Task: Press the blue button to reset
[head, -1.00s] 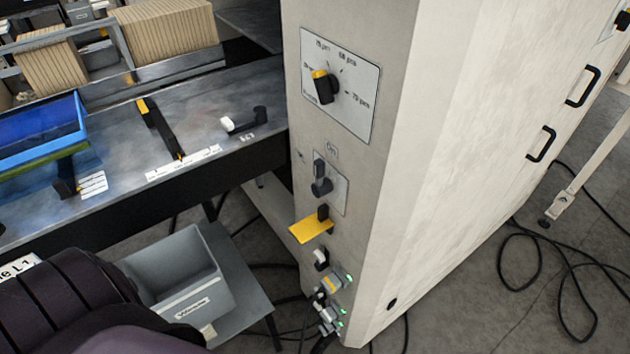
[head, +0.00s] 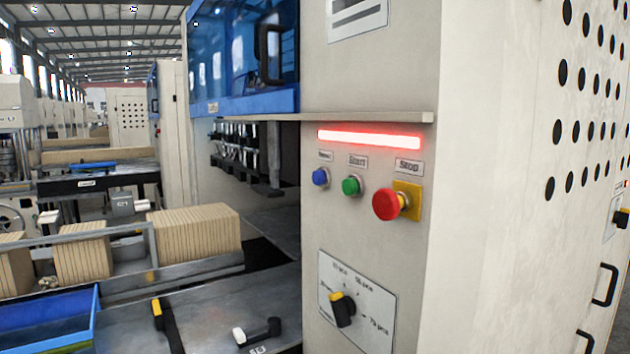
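The blue button (head: 320,178) is a small round button on the beige machine's front panel, at the left end of a row of controls. A small label sits above it, too blurred to read surely. To its right are a green button (head: 351,186) labelled Start and a large red mushroom button (head: 388,204) on a yellow plate, labelled Stop. A red light bar (head: 368,139) glows above the row. Neither of my grippers is in view, and nothing touches the blue button.
A ledge (head: 370,117) juts out above the light bar. A rotary selector (head: 343,308) sits lower on the panel. At left are a metal worktop (head: 215,315), a blue tray (head: 95,322) and stacks of brown board (head: 195,232). The space before the buttons looks clear.

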